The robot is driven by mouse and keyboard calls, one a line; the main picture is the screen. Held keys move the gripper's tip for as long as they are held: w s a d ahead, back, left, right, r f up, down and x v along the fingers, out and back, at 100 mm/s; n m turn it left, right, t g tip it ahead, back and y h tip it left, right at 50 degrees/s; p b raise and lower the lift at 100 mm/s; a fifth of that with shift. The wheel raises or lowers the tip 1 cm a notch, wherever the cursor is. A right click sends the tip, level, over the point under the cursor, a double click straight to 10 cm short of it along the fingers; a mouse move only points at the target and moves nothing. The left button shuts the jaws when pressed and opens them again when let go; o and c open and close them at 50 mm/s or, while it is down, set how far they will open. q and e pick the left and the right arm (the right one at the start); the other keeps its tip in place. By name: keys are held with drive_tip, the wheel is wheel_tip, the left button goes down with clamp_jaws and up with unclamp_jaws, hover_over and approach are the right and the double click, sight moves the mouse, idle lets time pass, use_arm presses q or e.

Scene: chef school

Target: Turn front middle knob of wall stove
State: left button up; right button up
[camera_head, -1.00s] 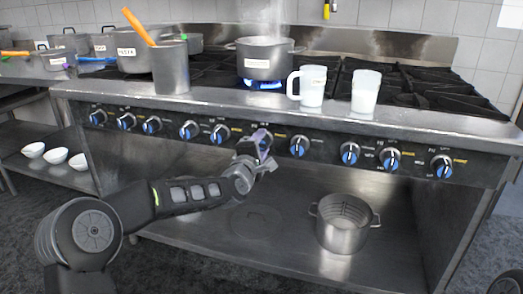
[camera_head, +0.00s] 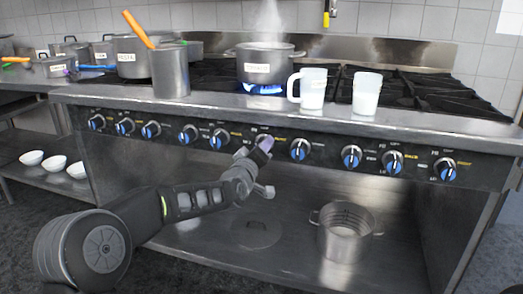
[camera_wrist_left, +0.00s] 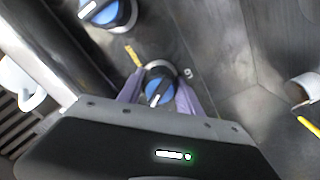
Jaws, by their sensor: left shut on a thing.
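The wall stove (camera_head: 330,120) has a black front panel with a row of blue-and-silver knobs. My left gripper (camera_head: 264,146) is at the middle of that row and covers the knob there in the head view. In the left wrist view, the two purple fingers of my left gripper (camera_wrist_left: 158,95) are shut around a blue knob (camera_wrist_left: 157,90), one on each side. The knob's pointer line is tilted. Another blue knob (camera_wrist_left: 107,13) sits beside it, and shows in the head view as the knob (camera_head: 300,149) just right of my gripper. My right gripper is in neither view.
A steaming pot (camera_head: 265,66) stands over a lit blue flame. A white mug (camera_head: 312,90), a white cup (camera_head: 367,93) and a steel container (camera_head: 171,72) stand near the stove's front edge. A pot (camera_head: 345,232) sits on the lower shelf.

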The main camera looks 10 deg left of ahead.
use_arm(q)
drive_tip(key=m, duration=0.6)
drive_tip(key=shift+f, duration=0.1)
idle(0.3)
drive_tip(key=o, duration=1.4)
drive_tip(key=shift+c, duration=0.2)
drive_tip(key=shift+s, duration=0.1)
drive_tip(key=s, duration=0.7)
drive_tip(key=shift+s+a+p, duration=0.3)
drive_tip(key=shift+p, duration=0.05)
